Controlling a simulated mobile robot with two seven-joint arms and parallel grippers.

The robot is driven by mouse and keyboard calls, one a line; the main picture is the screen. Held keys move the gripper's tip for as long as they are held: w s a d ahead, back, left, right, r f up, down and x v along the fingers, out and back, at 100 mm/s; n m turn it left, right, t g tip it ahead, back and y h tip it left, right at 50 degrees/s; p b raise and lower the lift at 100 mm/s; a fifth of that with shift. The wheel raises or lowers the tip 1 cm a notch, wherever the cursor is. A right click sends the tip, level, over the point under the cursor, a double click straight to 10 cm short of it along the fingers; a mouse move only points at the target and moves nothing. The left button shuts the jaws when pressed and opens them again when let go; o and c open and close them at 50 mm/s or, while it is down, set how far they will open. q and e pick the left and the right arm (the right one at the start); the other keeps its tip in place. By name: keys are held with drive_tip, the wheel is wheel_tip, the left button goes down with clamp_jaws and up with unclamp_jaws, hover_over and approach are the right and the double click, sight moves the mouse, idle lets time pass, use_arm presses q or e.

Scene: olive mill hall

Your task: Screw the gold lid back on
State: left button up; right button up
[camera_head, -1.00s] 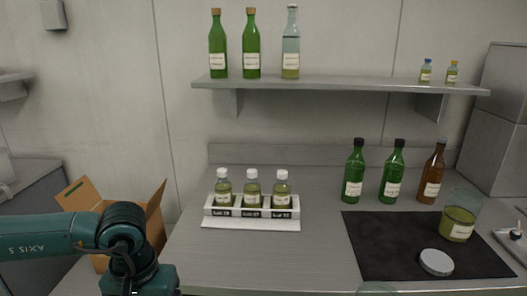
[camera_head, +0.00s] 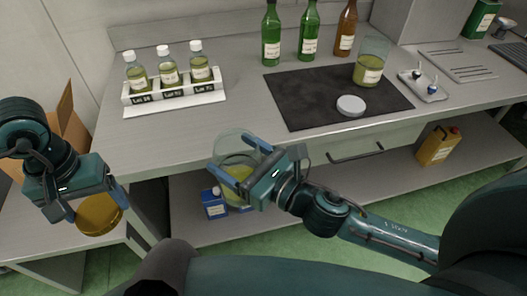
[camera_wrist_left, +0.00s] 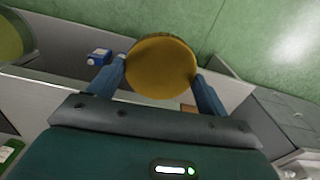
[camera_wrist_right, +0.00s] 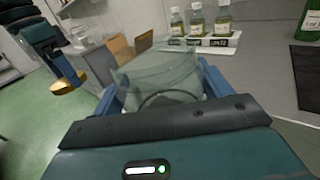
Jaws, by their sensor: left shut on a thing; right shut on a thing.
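The gold lid (camera_head: 100,214) is held by my left gripper (camera_head: 95,207) at the lower left, out in front of the bench. The left wrist view shows the lid (camera_wrist_left: 160,66) between both fingers. My right gripper (camera_head: 241,160) is shut on a clear glass jar (camera_head: 236,146) with yellow-green contents, held in front of the bench edge. In the right wrist view the jar (camera_wrist_right: 160,76) shows no lid on it. Lid and jar are well apart, with the lid to the left and lower in the head view.
On the bench (camera_head: 190,125) stand a rack of capped bottles (camera_head: 172,95) and a dark mat (camera_head: 300,100). The mat bears a labelled glass jar (camera_head: 369,65) and a silver lid (camera_head: 351,105). A cardboard box (camera_head: 68,125) is at the left. A blue container (camera_head: 213,204) stands on the lower shelf.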

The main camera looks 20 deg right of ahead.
drive_tip(key=shift+w+a+r+n+g+y, duration=0.1)
drive_tip(key=shift+a+n+g+y, duration=0.3)
drive_tip(key=shift+a, duration=0.2)
drive_tip(key=shift+w+a+r+n+g+y, duration=0.1)
drive_tip(key=shift+a+n+g+y, duration=0.15)
drive_tip(key=shift+a+y, duration=0.3)
drive_tip(key=shift+a, duration=0.1)
drive_tip(key=shift+f, duration=0.1)
use_arm(q)
drive_tip(key=w+d+r, duration=0.1)
drive_tip(key=d+r, duration=0.3)
drive_tip(key=d, duration=0.4)
drive_tip(key=w+d+r, duration=0.1)
drive_tip(key=d+r, duration=0.4)
drive_tip(key=d, duration=0.3)
drive_tip(key=w+d+r+n, duration=0.1)
drive_tip(key=d+r, duration=0.4)
drive_tip(key=d, duration=0.3)
drive_tip(key=shift+d, duration=0.25)
drive_tip(key=shift+f, duration=1.95)
